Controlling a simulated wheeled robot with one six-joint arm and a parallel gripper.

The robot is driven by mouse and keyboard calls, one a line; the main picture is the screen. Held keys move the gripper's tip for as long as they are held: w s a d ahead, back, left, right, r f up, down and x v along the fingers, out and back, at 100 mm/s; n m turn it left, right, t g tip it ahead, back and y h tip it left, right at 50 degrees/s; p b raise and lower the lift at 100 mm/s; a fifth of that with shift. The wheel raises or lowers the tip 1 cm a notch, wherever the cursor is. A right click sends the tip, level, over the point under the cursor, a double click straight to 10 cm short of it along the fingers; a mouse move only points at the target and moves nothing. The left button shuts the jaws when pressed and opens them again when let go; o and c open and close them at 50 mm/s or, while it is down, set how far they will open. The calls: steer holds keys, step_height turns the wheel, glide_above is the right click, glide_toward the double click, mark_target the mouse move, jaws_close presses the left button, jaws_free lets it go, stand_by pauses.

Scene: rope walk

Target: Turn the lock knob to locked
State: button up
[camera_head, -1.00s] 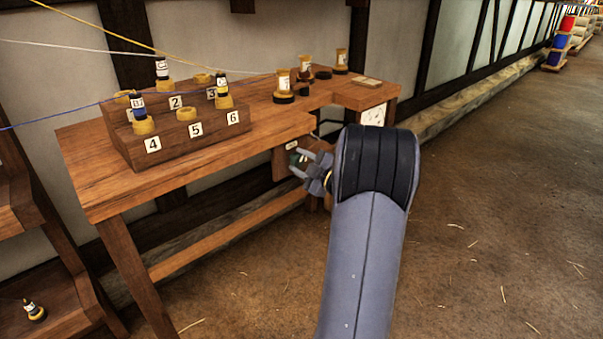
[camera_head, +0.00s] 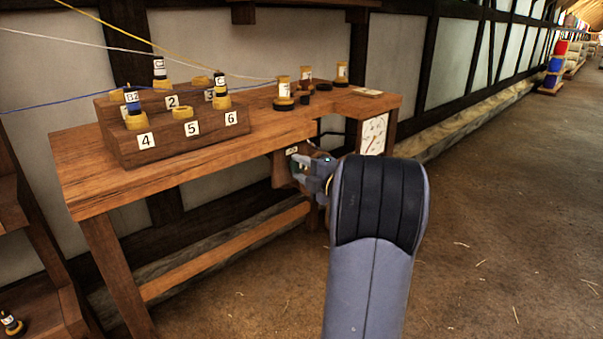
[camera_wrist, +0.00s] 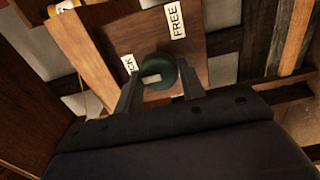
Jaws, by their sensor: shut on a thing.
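The lock knob (camera_wrist: 158,74) is a dark green round knob with a pale mark on its face, set on a brown wooden panel (camera_wrist: 215,45). In the wrist view a label reading FREE (camera_wrist: 175,19) is above and right of it, and a partly hidden label ending in CK (camera_wrist: 128,64) is at its left. My gripper (camera_wrist: 158,92) is shut on the knob, one finger on each side. In the head view my gripper (camera_head: 303,170) is at the panel under the bench, and it hides most of the knob.
The wooden bench (camera_head: 95,183) carries a numbered block (camera_head: 165,150) with several bobbins and rings. Coloured strands stretch over it. The floor (camera_head: 490,220) to the right is mostly clear.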

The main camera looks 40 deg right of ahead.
stand_by(0.4)
steer(key=o, duration=0.9)
steer(key=shift+o, duration=0.2)
steer(key=s+p, duration=0.2)
steer(key=s, duration=0.8)
steer(key=shift+s+d+p, duration=0.35)
steer(key=shift+s+p, duration=0.05)
